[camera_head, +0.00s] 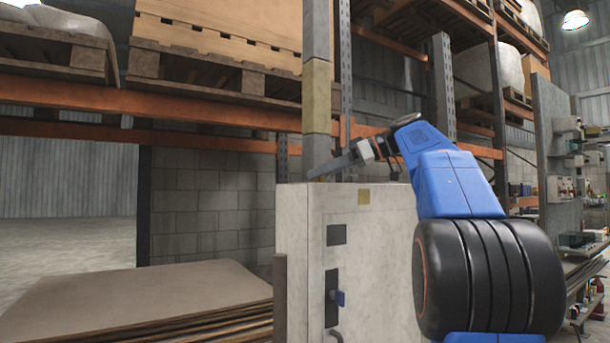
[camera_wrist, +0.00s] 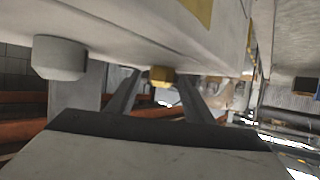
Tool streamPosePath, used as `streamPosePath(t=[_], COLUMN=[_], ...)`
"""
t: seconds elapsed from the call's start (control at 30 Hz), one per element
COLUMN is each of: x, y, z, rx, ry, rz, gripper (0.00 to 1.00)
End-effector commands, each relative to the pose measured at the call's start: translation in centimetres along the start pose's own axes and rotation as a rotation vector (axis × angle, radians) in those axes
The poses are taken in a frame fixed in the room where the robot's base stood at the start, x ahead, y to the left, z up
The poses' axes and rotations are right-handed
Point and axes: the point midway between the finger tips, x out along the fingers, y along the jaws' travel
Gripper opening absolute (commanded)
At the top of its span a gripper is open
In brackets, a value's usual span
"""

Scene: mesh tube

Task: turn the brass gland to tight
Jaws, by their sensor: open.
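The brass gland (camera_wrist: 162,75) shows in the wrist view as a small yellow piece on the grey cabinet's (camera_wrist: 130,28) surface. In that view my gripper (camera_wrist: 159,84) is open, with its two fingers pointing toward the gland, one to each side of it in the picture. I cannot tell whether either finger touches it. In the head view my gripper (camera_head: 318,173) is tilted over the top of the grey cabinet (camera_head: 375,240). The gland cannot be made out in the head view.
A grey round fitting (camera_wrist: 60,57) sits on the same cabinet surface, left of the fingers. A grey post (camera_head: 317,90) stands behind my gripper. Stacked brown sheets (camera_head: 140,295) lie left, and pallet racking (camera_head: 200,108) stands behind.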

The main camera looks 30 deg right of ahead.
Motion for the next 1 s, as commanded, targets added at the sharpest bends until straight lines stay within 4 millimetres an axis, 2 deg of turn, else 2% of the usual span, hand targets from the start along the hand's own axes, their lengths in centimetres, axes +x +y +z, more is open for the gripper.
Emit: streamPosePath(t=[0.4,0.57,0.6,1.0], x=[-0.16,-0.16,-0.16,-0.18], y=[0.20,0.19,0.19,0.02], z=[0.29,0.28,0.28,0.22], rx=[0.001,0.000,0.000,0.025], ry=[0.000,0.000,0.000,0.001], rz=[0.000,0.000,0.001,0.063], gripper=[0.47,0.09,0.06,0.06])
